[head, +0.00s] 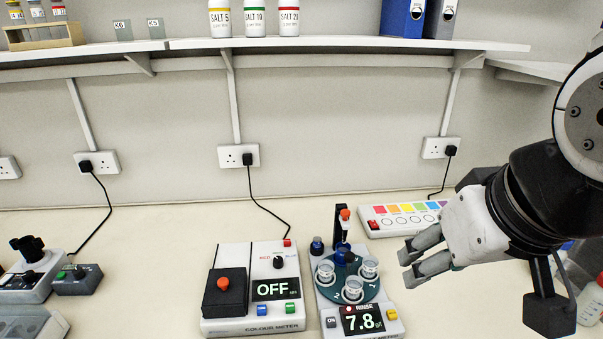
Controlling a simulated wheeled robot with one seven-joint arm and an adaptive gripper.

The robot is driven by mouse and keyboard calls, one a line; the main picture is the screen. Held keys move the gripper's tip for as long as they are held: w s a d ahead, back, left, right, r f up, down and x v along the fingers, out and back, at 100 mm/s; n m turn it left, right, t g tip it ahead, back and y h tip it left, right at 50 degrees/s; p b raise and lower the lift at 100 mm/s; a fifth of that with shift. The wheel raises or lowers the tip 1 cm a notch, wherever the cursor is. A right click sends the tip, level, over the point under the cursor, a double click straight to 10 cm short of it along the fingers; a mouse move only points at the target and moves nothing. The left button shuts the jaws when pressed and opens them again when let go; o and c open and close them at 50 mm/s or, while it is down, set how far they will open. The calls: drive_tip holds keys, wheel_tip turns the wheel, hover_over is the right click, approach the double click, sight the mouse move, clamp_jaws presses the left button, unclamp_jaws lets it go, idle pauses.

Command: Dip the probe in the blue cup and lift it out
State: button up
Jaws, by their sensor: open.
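The probe (345,222) has an orange-red top and stands upright against a short black post at the back of the pH-style meter (392,328). The blue cup (345,255) sits at the back of a dark green round holder (372,292), below the probe. Whether the probe's tip is inside the cup is too small to tell. Clear cups stand at the holder's left, right and front. My gripper (407,268) is open and empty, to the right of the holder and apart from it, with its fingers pointing left. The meter's display reads 7.8, with "RINSE" above it.
A colour meter (230,325) showing OFF stands left of the holder. A white strip with coloured squares (378,211) lies behind. A shelf (350,44) with salt bottles runs overhead. The bench front right is partly hidden by my arm.

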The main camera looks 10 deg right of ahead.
drive_tip(key=shift+c, duration=0.3)
drive_tip(key=shift+w+r, duration=0.15)
drive_tip(key=shift+w, duration=0.1)
drive_tip(key=c, duration=0.9)
drive_tip(key=shift+w+r, duration=0.1)
drive_tip(key=shift+w, duration=0.25)
clamp_jaws()
drive_tip(key=n+g+y+b, duration=0.15)
drive_tip(key=n+g, duration=0.35)
drive_tip(key=n, duration=0.9)
hover_over(347, 212)
wheel_tip(347, 212, down, 11)
drive_tip(key=shift+s+d, duration=0.1)
drive_tip(key=shift+d, duration=0.4)
drive_tip(key=shift+a+f+b, duration=0.2)
drive_tip(key=shift+f, duration=1.6)
drive_tip(key=shift+a+f+b, duration=0.15)
drive_tip(key=shift+f+b, duration=0.05)
drive_tip(key=shift+f, duration=1.6)
